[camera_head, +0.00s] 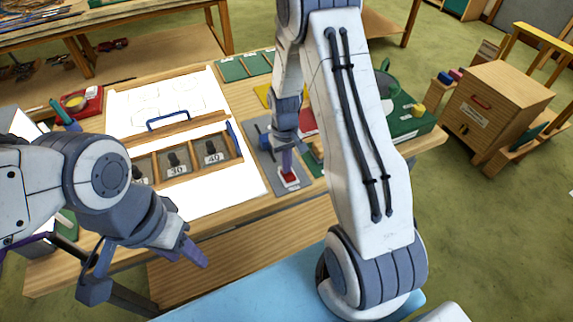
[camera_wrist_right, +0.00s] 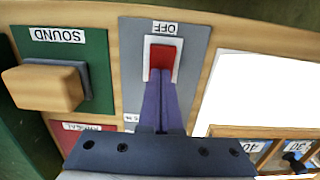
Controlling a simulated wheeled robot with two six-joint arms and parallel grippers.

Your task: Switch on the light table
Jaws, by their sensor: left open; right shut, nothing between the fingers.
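The light table's white panel (camera_head: 205,203) lies in the wooden bench, and its edge shows in the right wrist view (camera_wrist_right: 255,88). A red rocker switch (camera_head: 290,177) in a white frame sits on a grey plate beside the panel. In the right wrist view the red switch (camera_wrist_right: 161,58) has a label reading OFF. My right gripper (camera_head: 287,166) is shut and empty, with its purple fingertips (camera_wrist_right: 160,73) at the switch's edge; I cannot tell whether they touch it. My left gripper (camera_head: 188,250) is open and empty in front of the bench.
A wooden tray (camera_head: 190,172) with several labelled weights and a blue-handled bar (camera_head: 170,122) rest on the panel. A wooden knob (camera_wrist_right: 45,87) on a green SOUND plate is beside the switch plate. A wooden cabinet (camera_head: 500,108) stands at the right.

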